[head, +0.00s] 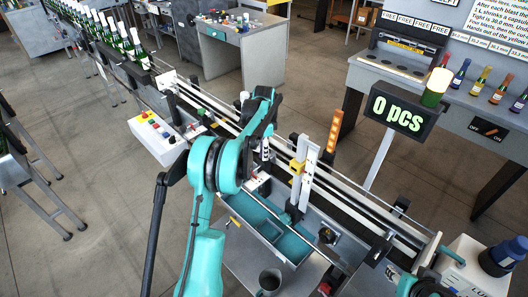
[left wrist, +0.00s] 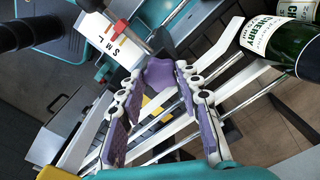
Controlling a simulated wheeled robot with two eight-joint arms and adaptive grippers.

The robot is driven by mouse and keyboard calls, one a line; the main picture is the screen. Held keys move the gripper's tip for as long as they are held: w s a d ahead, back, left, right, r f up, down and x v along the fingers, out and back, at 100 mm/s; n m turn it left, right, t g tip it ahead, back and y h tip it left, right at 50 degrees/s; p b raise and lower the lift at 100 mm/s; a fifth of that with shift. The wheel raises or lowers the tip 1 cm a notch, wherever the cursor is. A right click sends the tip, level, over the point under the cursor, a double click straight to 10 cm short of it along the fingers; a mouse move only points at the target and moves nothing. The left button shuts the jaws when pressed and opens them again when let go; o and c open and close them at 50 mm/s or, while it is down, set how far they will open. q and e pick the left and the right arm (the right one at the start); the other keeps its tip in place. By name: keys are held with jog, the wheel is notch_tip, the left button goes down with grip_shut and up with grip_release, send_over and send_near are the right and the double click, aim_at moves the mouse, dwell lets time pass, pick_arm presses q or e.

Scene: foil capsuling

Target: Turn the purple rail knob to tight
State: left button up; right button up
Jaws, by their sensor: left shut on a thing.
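The purple rail knob (left wrist: 158,75) shows in the left wrist view between the fingertips of my left gripper (left wrist: 161,72), whose pads are also purple. The gripper is shut on the knob, with a fingertip at each side of it. In the head view my left gripper (head: 264,152) reaches down to the rail of the conveyor, and the knob is hidden there.
Green bottles (left wrist: 272,38) stand close to the right of the gripper in the wrist view. The conveyor rails (head: 345,190) run diagonally. A white post with a yellow block (head: 297,167) and an orange strip (head: 335,130) stand right of the gripper. A "0 pcs" display (head: 400,112) is further right.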

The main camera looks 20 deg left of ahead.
pick_arm(q)
jog(key=m, duration=0.5)
jog(key=shift+m+b, duration=0.3)
jog(key=m, duration=0.5)
jog(key=shift+m, duration=0.4)
jog(key=o, duration=1.2)
jog(key=shift+c, duration=0.2)
notch_tip(320, 180, up, 12)
